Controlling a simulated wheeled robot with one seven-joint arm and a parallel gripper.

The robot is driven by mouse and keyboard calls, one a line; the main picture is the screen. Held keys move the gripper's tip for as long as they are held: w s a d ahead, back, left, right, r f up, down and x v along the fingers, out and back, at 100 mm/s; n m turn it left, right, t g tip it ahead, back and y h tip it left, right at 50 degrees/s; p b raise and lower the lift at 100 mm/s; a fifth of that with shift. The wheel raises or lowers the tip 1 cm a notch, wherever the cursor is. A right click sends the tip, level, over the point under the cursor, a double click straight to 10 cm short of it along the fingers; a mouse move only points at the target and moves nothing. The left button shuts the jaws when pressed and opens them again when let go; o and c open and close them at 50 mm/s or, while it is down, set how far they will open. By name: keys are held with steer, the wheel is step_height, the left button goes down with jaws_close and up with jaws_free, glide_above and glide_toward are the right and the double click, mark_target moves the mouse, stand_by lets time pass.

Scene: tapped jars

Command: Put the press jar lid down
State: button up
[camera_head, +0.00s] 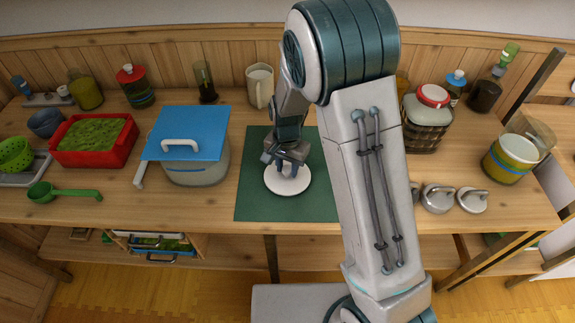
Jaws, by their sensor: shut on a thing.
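My gripper (287,166) points down over the dark green mat (255,205) in the middle of the counter. It is shut on the press jar lid (288,184), a round white disc. The lid is over the mat; I cannot tell whether it touches the mat or is just above it. My gripper hides the top middle of the lid. My arm hides the right part of the mat and some of the counter behind it.
A pot with a blue board (187,130) stands left of the mat, near a red tray (122,142) and a green ladle (62,193). Several grey lids (438,198) lie right of my arm. A white jug (260,88) and a wicker-covered jar (424,128) stand behind.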

mark_target(287, 169)
steer(key=shift+f, duration=0.15)
steer(key=o, duration=0.9)
steer(key=shift+o, duration=0.2)
step_height(287, 169, up, 12)
steer(key=s+d+r+n+t, duration=0.1)
steer(key=s+d+r+n, duration=0.1)
steer(key=s+d+r, duration=0.2)
steer(key=s+d+r+n+t, duration=0.2)
steer(key=s+d, duration=0.8)
steer(key=s, duration=0.5)
step_height(287, 169, up, 3)
steer(key=shift+f+n, duration=0.2)
steer(key=shift+n, duration=0.5)
